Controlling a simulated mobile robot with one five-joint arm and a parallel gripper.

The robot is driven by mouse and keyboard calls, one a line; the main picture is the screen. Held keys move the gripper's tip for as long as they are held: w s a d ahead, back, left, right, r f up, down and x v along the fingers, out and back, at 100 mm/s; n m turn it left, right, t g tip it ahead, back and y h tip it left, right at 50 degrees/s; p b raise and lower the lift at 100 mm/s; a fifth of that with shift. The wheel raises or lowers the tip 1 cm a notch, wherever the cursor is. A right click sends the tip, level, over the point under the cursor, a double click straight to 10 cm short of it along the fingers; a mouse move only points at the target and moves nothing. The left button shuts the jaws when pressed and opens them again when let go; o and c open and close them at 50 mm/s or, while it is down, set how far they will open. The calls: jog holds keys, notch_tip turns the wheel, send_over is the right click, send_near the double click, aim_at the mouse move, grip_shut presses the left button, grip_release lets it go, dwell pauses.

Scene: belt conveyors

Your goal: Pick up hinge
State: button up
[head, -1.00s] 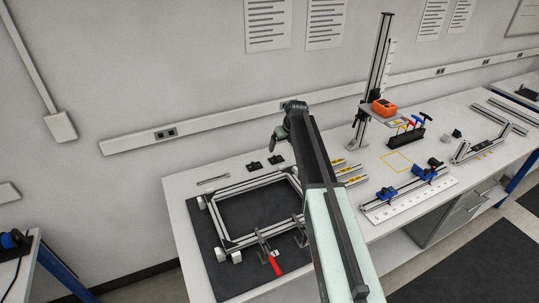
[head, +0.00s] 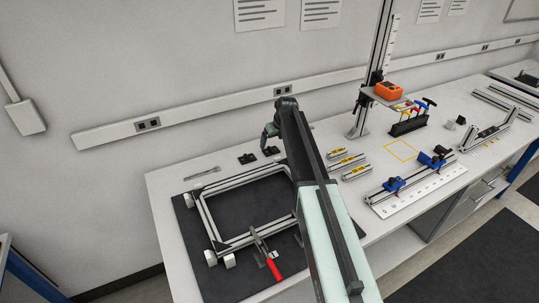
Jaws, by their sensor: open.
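Two small black pieces lie on the white bench behind the aluminium frame; they look like hinges. The left hinge (head: 247,158) and the right hinge (head: 271,151) lie side by side, apart from each other. My gripper (head: 268,137) is at the end of my raised arm, above and close to the right hinge in the picture. It points downward and is open and empty. How high it is over the bench is hard to tell. The fingers are small and partly hidden by the wrist.
The aluminium frame (head: 213,212) lies on a black mat (head: 196,262) with a red-handled clamp (head: 272,268). Labelled profiles (head: 345,162) lie right of my arm. A stand with an orange device (head: 389,91) rises behind. A metal tool (head: 203,173) lies at the back left.

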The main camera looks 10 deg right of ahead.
aim_at(271, 149)
jog(key=b+x, duration=0.4)
jog(key=x, duration=0.1)
jog(key=shift+s+a+f+b, duration=0.1)
jog(key=shift+s+f+b, duration=0.15)
jog(key=shift+b, duration=0.15)
jog(key=shift+r, duration=0.2)
jog(key=c, duration=1.5)
jog(key=shift+r+p, duration=0.15)
jog(key=shift+p, duration=0.15)
notch_tip(271, 149, up, 8)
jog(key=p, duration=0.8)
jog(key=shift+r, duration=0.1)
